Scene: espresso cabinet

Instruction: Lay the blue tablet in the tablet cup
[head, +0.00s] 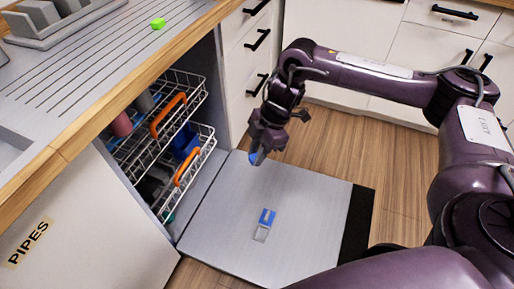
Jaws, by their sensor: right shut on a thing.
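My right gripper (259,147) hangs above the far part of the open dishwasher door. It is shut on the small blue tablet (256,158), which shows at its fingertips. The tablet cup (266,217) lies on the inner face of the door, nearer than the gripper and slightly to its right. It shows a blue part with a pale mark and a grey flap-like part (261,234) on the near side. The tablet is apart from the cup. My left gripper is not in view.
The dishwasher door (310,215) lies flat and otherwise bare. Two wire racks (196,139) with orange handles and dishes stick out at the left. White drawers (235,65) stand behind the gripper.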

